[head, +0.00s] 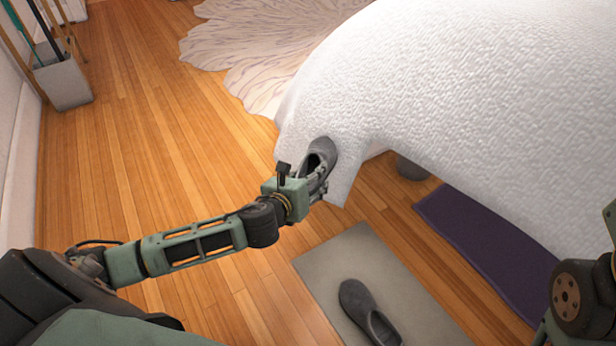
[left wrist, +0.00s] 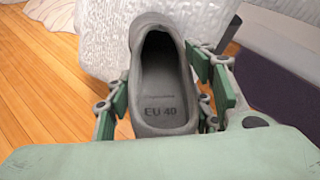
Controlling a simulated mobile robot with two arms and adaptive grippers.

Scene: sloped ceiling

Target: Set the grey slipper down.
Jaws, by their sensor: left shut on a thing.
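My left gripper (head: 318,180) is shut on a grey slipper (head: 319,158) and holds it above the floor, in front of the white bedding. In the left wrist view the held slipper (left wrist: 160,80) sits between the green finger pads, its opening towards the camera and "EU 40" printed on its insole. A second grey slipper (head: 368,312) lies on a light grey mat (head: 350,262) at the bottom of the head view. Part of my right arm shows at the right edge of the head view; its gripper is out of view.
White textured bedding (head: 440,80) hangs over a large piece of furniture at the right. A dark purple mat (head: 485,235) lies under its edge. A grey bin (head: 63,84) with long sticks stands at the far left. A pale patterned rug (head: 250,45) lies at the back. Wooden floor is clear at left.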

